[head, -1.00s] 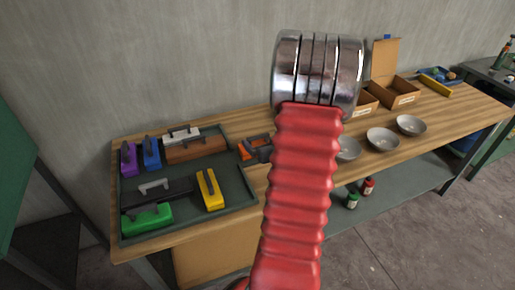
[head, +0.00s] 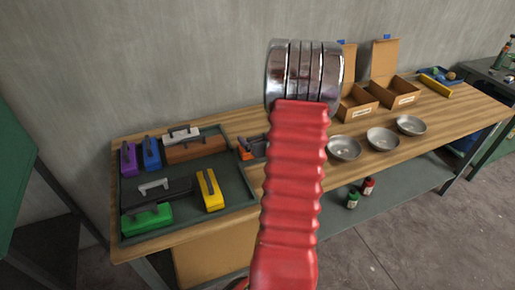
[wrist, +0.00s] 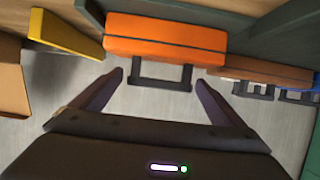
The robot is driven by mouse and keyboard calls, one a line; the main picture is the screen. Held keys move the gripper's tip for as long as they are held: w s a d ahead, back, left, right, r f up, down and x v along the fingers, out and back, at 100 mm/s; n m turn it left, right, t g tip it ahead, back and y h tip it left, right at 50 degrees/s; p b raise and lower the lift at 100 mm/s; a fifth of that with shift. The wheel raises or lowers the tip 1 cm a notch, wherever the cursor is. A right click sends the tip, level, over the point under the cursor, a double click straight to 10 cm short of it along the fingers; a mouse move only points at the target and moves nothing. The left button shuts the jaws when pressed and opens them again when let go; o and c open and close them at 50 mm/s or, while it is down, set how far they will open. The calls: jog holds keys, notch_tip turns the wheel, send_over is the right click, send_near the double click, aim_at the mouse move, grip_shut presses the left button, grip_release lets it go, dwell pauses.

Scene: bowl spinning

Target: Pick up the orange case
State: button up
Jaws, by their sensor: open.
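The orange case (wrist: 152,38) fills the upper middle of the wrist view, with its dark handle (wrist: 160,78) toward me. My gripper (wrist: 160,84) is open and empty, one finger on each side of the handle in the picture. I cannot tell whether the fingers touch the case. In the head view a small part of the orange case (head: 246,151) shows just right of the green tray (head: 243,203).
Right of my arm are metal bowls (head: 383,139) and open cardboard boxes (head: 402,97). A wall stands behind the bench.

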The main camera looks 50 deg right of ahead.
jog(key=shift+c, duration=0.6)
jog(key=c, duration=1.7)
